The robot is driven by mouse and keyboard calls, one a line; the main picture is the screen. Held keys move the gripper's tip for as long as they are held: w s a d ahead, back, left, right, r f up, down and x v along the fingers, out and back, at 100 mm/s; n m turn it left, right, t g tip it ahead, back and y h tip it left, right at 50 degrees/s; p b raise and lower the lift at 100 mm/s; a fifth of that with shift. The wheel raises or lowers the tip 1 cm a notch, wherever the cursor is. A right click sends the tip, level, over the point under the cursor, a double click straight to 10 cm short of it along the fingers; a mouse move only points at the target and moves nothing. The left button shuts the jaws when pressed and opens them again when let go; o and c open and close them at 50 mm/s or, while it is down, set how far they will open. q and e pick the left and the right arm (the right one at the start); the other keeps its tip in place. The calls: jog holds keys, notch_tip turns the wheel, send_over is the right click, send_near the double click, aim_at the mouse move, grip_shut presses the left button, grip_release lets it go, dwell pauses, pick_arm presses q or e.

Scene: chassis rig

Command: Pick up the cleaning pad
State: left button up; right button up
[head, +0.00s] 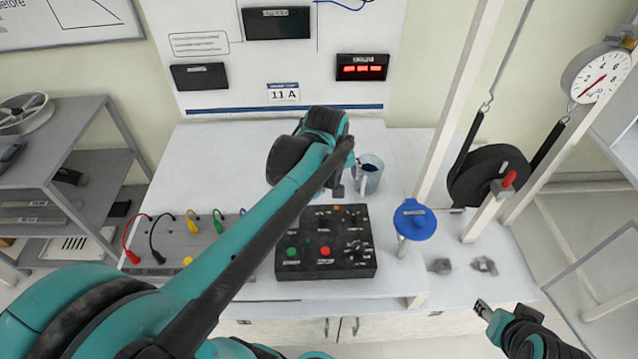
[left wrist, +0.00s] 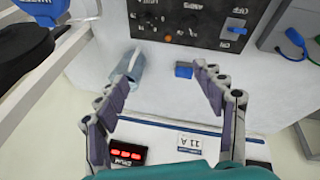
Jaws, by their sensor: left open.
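A small blue block-like piece, which I take to be the cleaning pad (left wrist: 183,71), lies on the white bench top in the left wrist view. It appears between the fingers of my left gripper (left wrist: 167,64), close to the right-hand finger in that picture. Whether they touch I cannot tell. The left gripper is open and empty. In the head view my left gripper (head: 349,188) is over the bench behind the control box, and I cannot make out the pad there; the arm likely hides it. My right gripper (head: 482,309) is low at the front right, away from the pad; its jaw state is unclear.
Cables and a terminal panel (head: 180,242) are at left, a blue round-topped item (head: 414,220) at right. The back panel (head: 215,85) rises behind.

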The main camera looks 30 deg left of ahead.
pick_arm(q)
jog(key=w+a+f+n+g, duration=0.1)
jog(key=w+a+f+n, duration=0.3)
jog(key=w+a+f, duration=0.1)
jog(key=w+a+f+n+g+p, duration=0.1)
jog(key=w+a+f+n, duration=0.4)
jog(key=w+a+f+n+g, duration=0.2)
jog(key=w+a+f+n, duration=0.2)
jog(key=w+a+f, duration=0.1)
jog(key=shift+w+n+h, duration=0.1)
jog(key=shift+n+h, duration=0.2)
jog(key=shift+n, duration=0.1)
jog(key=f, duration=0.3)
jog(key=shift+w+a+f+n, duration=0.1)
jog(key=shift+a+f+n, duration=0.25)
jog(key=shift+f+n, duration=0.05)
notch_tip(320, 180, down, 6)
jog(key=b, duration=0.2)
jog(key=shift+d+r+b, duration=0.15)
jog(key=shift+b, duration=0.25)
jog(key=shift+r, duration=0.15)
jog(key=c, duration=1.3)
